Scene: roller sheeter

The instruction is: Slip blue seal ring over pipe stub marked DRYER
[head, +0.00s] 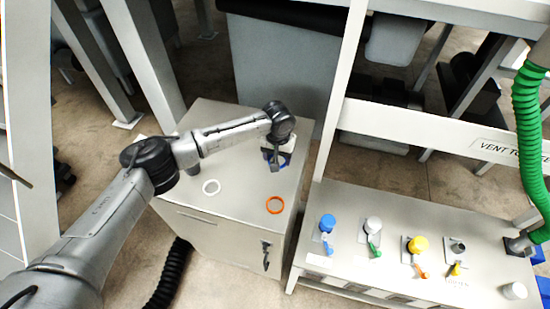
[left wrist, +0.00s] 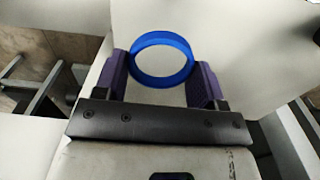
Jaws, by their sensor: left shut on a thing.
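My left gripper (head: 276,157) is over the far right part of the grey cabinet top. In the left wrist view the purple finger pads of this gripper (left wrist: 162,63) are shut on the blue seal ring (left wrist: 164,80), one pad on each side. In the head view the ring is mostly hidden by the gripper. On the bench at right, an open grey pipe stub (head: 458,246) stands beside stubs with a blue cap (head: 327,222), a white cap (head: 373,224) and a yellow cap (head: 417,244). Their labels are too small to read for DRYER. My right gripper is not in view.
A pale upright post (head: 338,95) stands between cabinet and bench. A green hose (head: 530,130) hangs at the right. A white cap (head: 514,291) lies near the bench's right end.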

